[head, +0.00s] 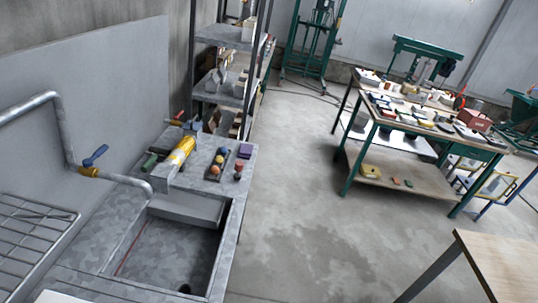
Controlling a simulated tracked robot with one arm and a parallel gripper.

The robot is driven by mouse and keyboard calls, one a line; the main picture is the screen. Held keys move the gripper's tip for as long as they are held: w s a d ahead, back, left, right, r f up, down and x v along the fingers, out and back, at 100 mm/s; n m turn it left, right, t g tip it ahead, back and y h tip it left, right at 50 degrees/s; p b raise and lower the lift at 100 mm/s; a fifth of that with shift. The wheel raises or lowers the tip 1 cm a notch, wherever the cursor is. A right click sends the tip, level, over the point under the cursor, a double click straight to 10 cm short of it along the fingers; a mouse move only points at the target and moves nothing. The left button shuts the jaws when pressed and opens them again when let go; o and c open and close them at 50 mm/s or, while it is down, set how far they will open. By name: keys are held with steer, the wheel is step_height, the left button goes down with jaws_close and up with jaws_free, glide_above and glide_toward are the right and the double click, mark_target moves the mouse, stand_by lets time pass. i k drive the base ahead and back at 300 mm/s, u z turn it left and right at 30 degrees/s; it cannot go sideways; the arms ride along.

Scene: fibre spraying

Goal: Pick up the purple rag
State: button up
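A small, flat purple item, which looks like the folded purple rag (245,151), lies on the grey counter (215,190) at the back right corner of the sink unit. It is near the counter's right edge. Several small coloured round things (217,163) lie just left of it, and an orange-and-blue pair (238,171) lies just in front of it. I cannot make out my gripper in this view, so its place relative to the rag does not show.
A yellow-and-grey tool (182,152) lies left of the rag, by the sink basin (165,250). A bent pipe tap (60,125) reaches over the basin. A shelf rack (225,80) stands behind. A cluttered workbench (420,108) stands right. The floor (300,200) between is clear.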

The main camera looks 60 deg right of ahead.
mark_target(244, 152)
steer(key=z, duration=1.5)
